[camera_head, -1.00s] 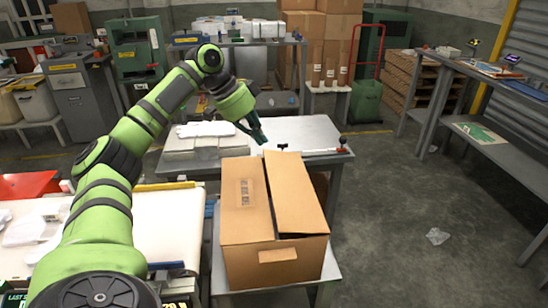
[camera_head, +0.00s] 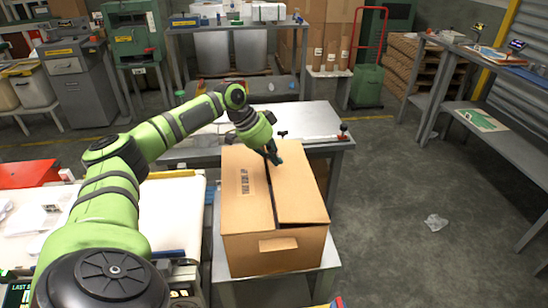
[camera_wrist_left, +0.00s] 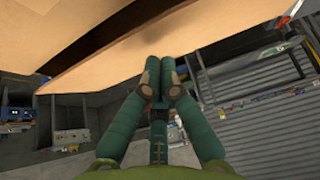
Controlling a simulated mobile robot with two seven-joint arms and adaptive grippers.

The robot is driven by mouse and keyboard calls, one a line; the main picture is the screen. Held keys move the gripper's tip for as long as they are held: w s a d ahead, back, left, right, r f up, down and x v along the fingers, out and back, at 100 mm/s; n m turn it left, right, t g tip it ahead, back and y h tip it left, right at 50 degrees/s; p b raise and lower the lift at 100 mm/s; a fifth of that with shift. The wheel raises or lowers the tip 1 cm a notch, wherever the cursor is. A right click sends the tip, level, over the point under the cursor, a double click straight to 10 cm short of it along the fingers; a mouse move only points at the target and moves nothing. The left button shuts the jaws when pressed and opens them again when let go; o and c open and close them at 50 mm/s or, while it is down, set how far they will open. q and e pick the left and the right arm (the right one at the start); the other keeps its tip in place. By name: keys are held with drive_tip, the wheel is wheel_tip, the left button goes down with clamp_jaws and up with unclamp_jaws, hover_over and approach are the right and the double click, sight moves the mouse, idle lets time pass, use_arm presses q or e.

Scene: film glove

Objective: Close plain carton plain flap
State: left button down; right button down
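The brown carton (camera_head: 243,250) stands on a small grey table with its top facing me. Its left flap (camera_head: 240,200) carries printed marking and lies nearly flat. Its plain right flap (camera_head: 299,195) is tilted up a little, with a dark gap along its left edge and under its near edge. My left gripper (camera_head: 274,159) is at the far end of the plain flap, near the gap. In the left wrist view my gripper's fingers (camera_wrist_left: 160,76) are together with nothing between them, beside the flap's edge (camera_wrist_left: 110,65). I cannot tell whether they touch it. My right gripper is out of view.
A metal worktable (camera_head: 310,122) stands right behind the carton. A white-topped surface (camera_head: 150,215) is to its left, under my left arm. A grey bench (camera_head: 470,75) is at the right. The floor between is mostly clear, with a crumpled clear scrap (camera_head: 435,222) on it.

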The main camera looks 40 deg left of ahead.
sight(275, 171)
use_arm(q)
drive_tip(key=shift+a+f, duration=0.1)
drive_tip(key=shift+f, duration=0.25)
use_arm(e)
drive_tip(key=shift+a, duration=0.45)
